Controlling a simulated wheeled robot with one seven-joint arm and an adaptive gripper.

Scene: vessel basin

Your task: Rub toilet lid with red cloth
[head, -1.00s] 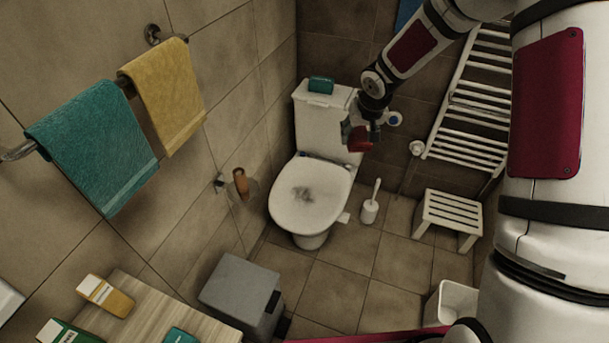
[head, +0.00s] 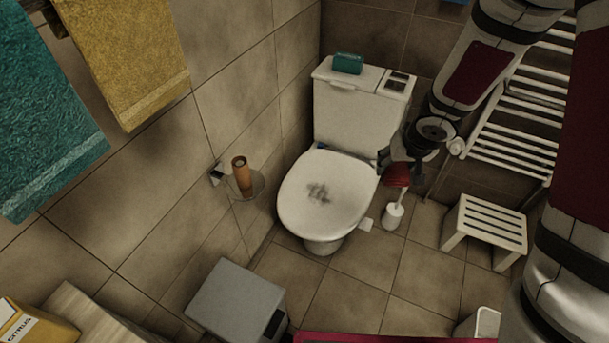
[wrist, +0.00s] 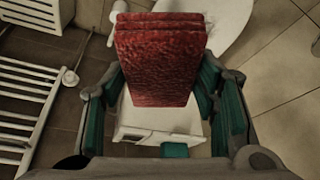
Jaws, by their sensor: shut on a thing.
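The toilet lid (head: 335,217) is down, white and oval, with a dark smudge (head: 318,193) near its middle. My gripper (head: 394,166) is just right of the lid in the head view. It is shut on the folded red cloth (head: 397,177), which hangs below it, apart from the lid as far as I can tell. In the wrist view the cloth (wrist: 160,60) fills the space between the two teal-padded fingers and hides part of the toilet. Part of the white lid (wrist: 236,25) shows behind it at upper right.
A teal box (head: 347,64) sits on the cistern (head: 340,105). A toilet brush (head: 393,212) stands right of the bowl. A slatted stool (head: 488,225) and towel rail (head: 520,125) are at right. A paper-roll holder (head: 243,180) juts from the left wall. A grey bin (head: 235,300) stands in front.

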